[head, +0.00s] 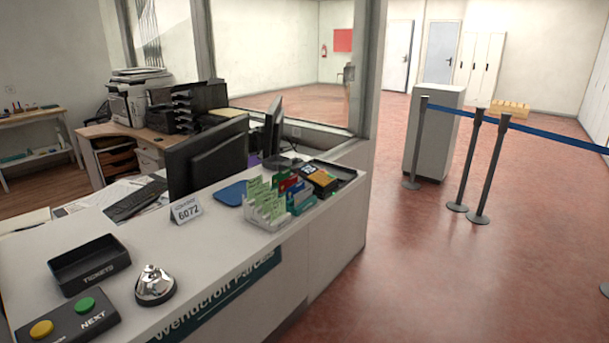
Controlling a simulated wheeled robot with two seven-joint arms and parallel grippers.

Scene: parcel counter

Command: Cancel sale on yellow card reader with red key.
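A small yellow-and-black device (322,180), which looks like the yellow card reader, lies at the far end of the white counter (225,235) in the head view. It is beside a dark tray (343,172) and behind a rack of cards. Its keys are too small to tell apart, so I cannot make out a red key. Neither of my grippers is in view.
A rack of green, red and blue cards (266,207) stands in front of the device. A bell (155,286), a black tickets tray (89,264), a button box (70,320) and a 6072 sign (186,209) are nearer. Monitors (207,160) stand behind.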

